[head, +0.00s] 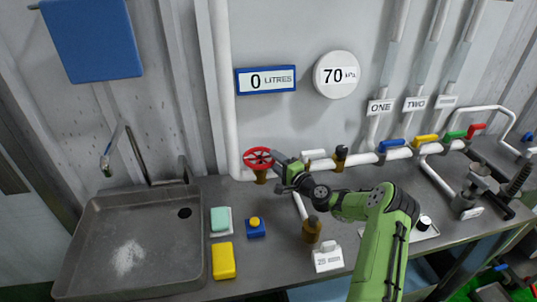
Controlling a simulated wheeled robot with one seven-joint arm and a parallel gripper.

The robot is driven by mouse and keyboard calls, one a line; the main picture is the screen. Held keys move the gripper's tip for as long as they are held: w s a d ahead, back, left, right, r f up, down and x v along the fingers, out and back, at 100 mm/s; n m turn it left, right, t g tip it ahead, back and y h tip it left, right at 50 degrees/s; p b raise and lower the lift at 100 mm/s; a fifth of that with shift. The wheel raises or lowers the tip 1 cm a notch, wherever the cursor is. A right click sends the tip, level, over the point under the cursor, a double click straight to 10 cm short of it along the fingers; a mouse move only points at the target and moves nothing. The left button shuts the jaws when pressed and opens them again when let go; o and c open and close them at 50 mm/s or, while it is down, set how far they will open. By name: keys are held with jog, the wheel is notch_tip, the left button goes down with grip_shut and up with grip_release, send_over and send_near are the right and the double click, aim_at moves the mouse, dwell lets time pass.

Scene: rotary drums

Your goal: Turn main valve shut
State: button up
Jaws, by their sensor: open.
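A red handwheel valve (257,157) sits on a brass body on the white pipe, just right of the sink. I take it as the main valve, though it has no readable label. My gripper (276,157) is at the right edge of the red wheel, with its dark fingers pointing at it. The fingers are small here, and I cannot tell whether they touch the rim. My gripper is open. Part of the pipe behind it is hidden by my green arm.
A sink (85,250) is at left. A teal soap bar (220,220), a blue box with a yellow button (255,227), a yellow sponge (223,261) and a brown bottle (311,229) stand on the counter. Coloured lever valves line the pipe at right. The displays read 0 litres and 70 kPa.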

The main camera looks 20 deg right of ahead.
aim_at(268, 156)
jog(key=x, duration=0.4)
jog(key=shift+w+a, duration=0.1)
jog(key=shift+w, duration=0.2)
grip_shut()
jog(key=shift+s+h, duration=0.1)
jog(key=shift+h, duration=0.2)
